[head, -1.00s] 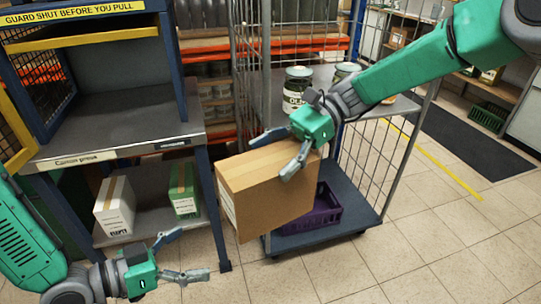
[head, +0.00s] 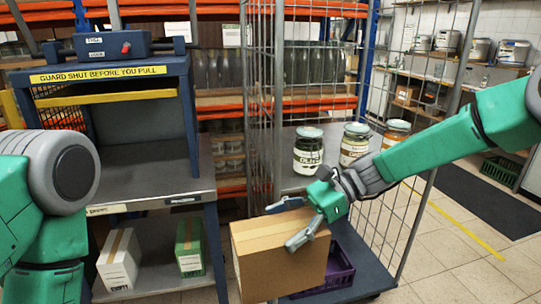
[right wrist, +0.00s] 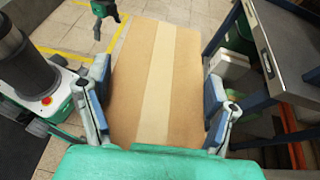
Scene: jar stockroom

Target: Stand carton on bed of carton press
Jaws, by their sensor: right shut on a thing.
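My right gripper (head: 307,222) is shut on a brown cardboard carton (head: 278,262), its fingers across the top. In the right wrist view the carton (right wrist: 145,85), with a pale tape strip, sits between both fingers (right wrist: 158,108). It is held in the air, right of the press and in front of the cage trolley. The carton press (head: 125,85) stands at left, with a yellow bar and a guard label. Its grey bed (head: 150,165) is bare where it shows. My left gripper (right wrist: 107,22) shows small in the right wrist view, its fingers apart, empty.
The cage trolley (head: 375,272) has several upright bars and a purple crate (head: 335,270) low down. Jars (head: 308,150) stand on its shelf. A white carton (head: 119,260) and a green carton (head: 190,248) stand on the shelf under the press.

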